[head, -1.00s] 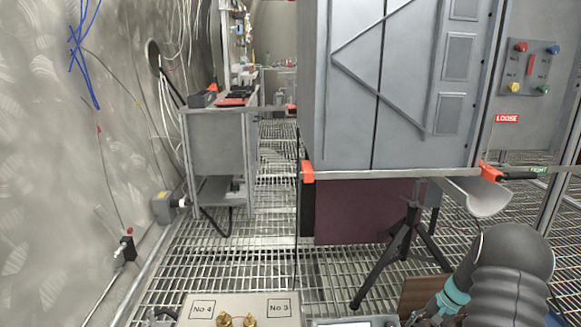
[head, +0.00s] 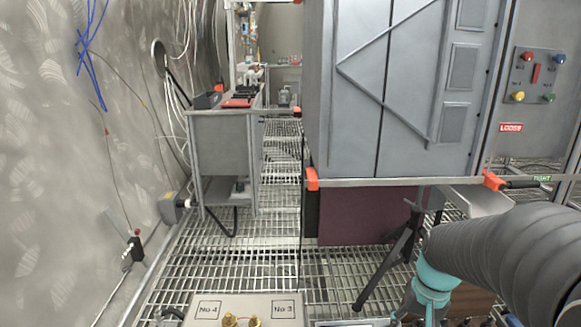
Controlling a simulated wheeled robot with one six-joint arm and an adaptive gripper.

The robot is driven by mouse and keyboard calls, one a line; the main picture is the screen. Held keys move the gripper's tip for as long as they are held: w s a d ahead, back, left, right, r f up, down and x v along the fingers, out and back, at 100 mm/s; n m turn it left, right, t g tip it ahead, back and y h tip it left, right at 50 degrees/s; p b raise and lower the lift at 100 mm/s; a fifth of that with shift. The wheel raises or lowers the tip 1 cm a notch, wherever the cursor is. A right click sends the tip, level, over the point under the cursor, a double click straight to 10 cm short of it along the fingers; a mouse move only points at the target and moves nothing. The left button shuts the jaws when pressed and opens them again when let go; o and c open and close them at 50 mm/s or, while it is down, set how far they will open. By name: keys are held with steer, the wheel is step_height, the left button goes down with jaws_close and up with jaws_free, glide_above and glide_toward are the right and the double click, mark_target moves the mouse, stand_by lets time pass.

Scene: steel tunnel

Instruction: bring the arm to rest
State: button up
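My arm (head: 515,258) shows at the lower right in the head view, a dark ribbed sleeve with a teal joint ring (head: 436,282) at its bend. It reaches in from the right edge, low over the grating and in front of the black tripod legs. My gripper is not in the picture, so its fingers and anything in them are hidden.
A large grey cabinet (head: 350,100) with orange corner pieces fills the centre right. A control panel (head: 535,75) is at the right. A bench (head: 222,145) stands left of a clear grated aisle (head: 282,165). A box marked No 4 and No 3 (head: 258,306) is at the bottom.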

steer(key=s+a+r+n+t+p, duration=0.2)
steer(key=s+a+r, duration=0.2)
steer(key=r, duration=0.3)
steer(key=s+a+r+n+t+p, duration=0.1)
steer(key=s+a+r+n+t, duration=0.1)
steer(key=s+a+r, duration=0.2)
steer(key=s+r, duration=0.3)
steer(key=shift+s+a+r+t+h+p, duration=0.15)
steer(key=shift+a+t+h+p, duration=0.15)
steer(key=shift+a+t+p, duration=0.1)
stand_by(1.2)
